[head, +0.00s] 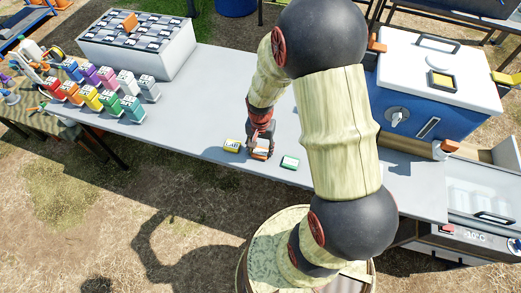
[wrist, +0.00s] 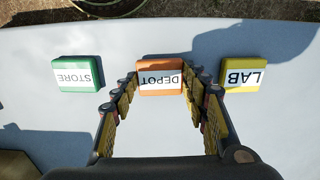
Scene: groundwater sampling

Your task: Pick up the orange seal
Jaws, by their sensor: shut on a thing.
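The orange seal (wrist: 160,89) is a small block with a white label reading DEPOT. It sits between the fingertips of my gripper (wrist: 160,84) in the wrist view, and the fingers are closed on its two sides. In the head view, my gripper (head: 260,147) is low at the grey table, and the orange seal (head: 260,154) shows just below the fingers, partly hidden by them. I cannot tell whether the seal touches the table or is slightly above it.
A yellow LAB block (wrist: 240,74) and a green STORE block (wrist: 77,73) lie on either side, apart from my fingers. The table (head: 205,110) is clear around them. Several coloured bottles (head: 110,100) stand left, a blue cooler (head: 430,85) right.

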